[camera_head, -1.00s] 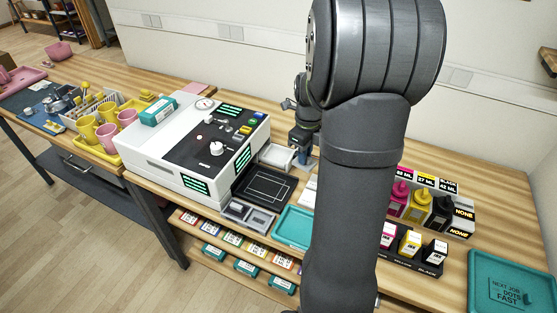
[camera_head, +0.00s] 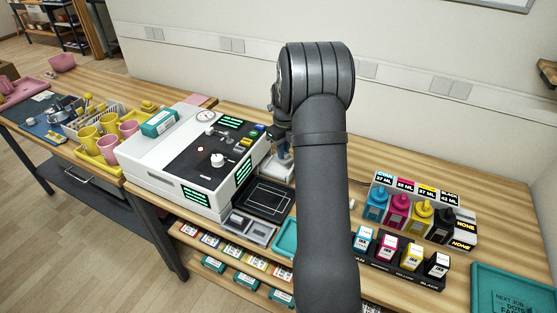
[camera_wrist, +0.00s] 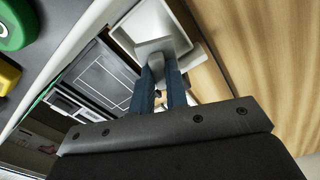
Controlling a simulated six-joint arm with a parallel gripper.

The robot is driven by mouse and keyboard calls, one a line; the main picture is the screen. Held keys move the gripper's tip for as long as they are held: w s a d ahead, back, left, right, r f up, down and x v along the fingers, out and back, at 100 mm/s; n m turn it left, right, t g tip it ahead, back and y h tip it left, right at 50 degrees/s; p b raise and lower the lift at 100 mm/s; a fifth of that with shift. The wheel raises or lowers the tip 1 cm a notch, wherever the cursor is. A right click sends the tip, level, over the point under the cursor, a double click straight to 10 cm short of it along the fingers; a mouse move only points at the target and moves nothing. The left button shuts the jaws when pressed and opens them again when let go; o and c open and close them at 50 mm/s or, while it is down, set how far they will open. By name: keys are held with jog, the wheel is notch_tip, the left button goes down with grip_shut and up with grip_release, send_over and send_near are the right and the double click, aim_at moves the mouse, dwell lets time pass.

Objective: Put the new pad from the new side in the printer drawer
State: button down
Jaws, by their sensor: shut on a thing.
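My gripper (camera_wrist: 161,78) has its two dark blue fingers close together on a small grey piece (camera_wrist: 157,66). I cannot tell whether this is a pad or the drawer's handle. It is at the near edge of a white, open, shallow drawer (camera_wrist: 183,37), whose visible floor looks bare. In the head view the drawer is mostly hidden behind my gripper (camera_head: 283,160), beside the white printer (camera_head: 165,165). A grey holder with two compartments (camera_head: 247,229) stands at the table's front edge, and its contents are too small to make out.
A black framed plate (camera_head: 265,198) lies between the drawer and the two-compartment holder. A teal tray (camera_head: 287,238) is partly hidden by my arm. Ink bottles (camera_head: 398,210) and ink boxes (camera_head: 388,248) stand to the right. Bare wood lies right of the drawer.

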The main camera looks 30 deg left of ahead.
aim_at(278, 160)
jog(key=shift+a+f, duration=0.55)
jog(key=shift+a, duration=0.3)
jog(key=shift+a+f, duration=0.1)
jog(key=shift+f, duration=1.9)
jog(key=shift+f, duration=0.2)
jog(key=c, duration=1.4)
grip_release()
jog(key=shift+c, duration=0.2)
jog(key=shift+r, duration=0.1)
notch_tip(278, 160, up, 12)
jog(key=shift+r, duration=0.1)
